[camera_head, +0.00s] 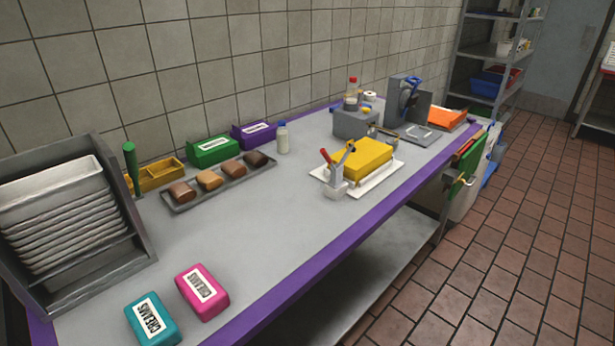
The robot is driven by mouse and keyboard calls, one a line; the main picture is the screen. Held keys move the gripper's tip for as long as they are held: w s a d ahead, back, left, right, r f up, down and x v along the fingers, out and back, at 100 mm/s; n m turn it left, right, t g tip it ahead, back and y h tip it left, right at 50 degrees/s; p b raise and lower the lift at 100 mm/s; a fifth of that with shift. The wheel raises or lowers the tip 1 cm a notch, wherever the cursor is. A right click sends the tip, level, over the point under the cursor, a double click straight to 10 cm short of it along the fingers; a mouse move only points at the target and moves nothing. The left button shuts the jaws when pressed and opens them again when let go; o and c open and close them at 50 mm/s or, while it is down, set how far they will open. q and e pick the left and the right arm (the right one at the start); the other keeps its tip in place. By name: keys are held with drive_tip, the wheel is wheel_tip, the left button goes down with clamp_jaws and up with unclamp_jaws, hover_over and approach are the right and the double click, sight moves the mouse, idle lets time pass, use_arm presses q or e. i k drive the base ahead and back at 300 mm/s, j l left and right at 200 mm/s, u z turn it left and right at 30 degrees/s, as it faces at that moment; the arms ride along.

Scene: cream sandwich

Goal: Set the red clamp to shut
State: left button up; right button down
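A grey clamp (336,188) stands at the near left corner of a white board (379,185) on the worktable. A red-tipped handle (325,156) sticks up from it and leans to the left. A grey lever or jaw (347,152) rises beside it, leaning right toward a large yellow block (364,157) on the board. The handle stands raised and apart from the block. The clamp is small in the picture, so I cannot tell how its jaw sits against the block. Neither of my grippers is in view.
The worktable (250,222) has clear room left of the clamp. Pink (203,290) and teal (152,321) packs lie at the near left. A tray rack (60,220), bread tray (220,185), bottle (282,138) and slicer (408,103) stand around. The purple front edge is near the board.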

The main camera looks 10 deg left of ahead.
sight(325, 154)
drive_tip(key=i+l, duration=0.3)
drive_tip(key=l, duration=0.2)
drive_tip(key=i+l+u, duration=0.25)
drive_tip(key=k+u, duration=0.1)
drive_tip(key=u, duration=1.25)
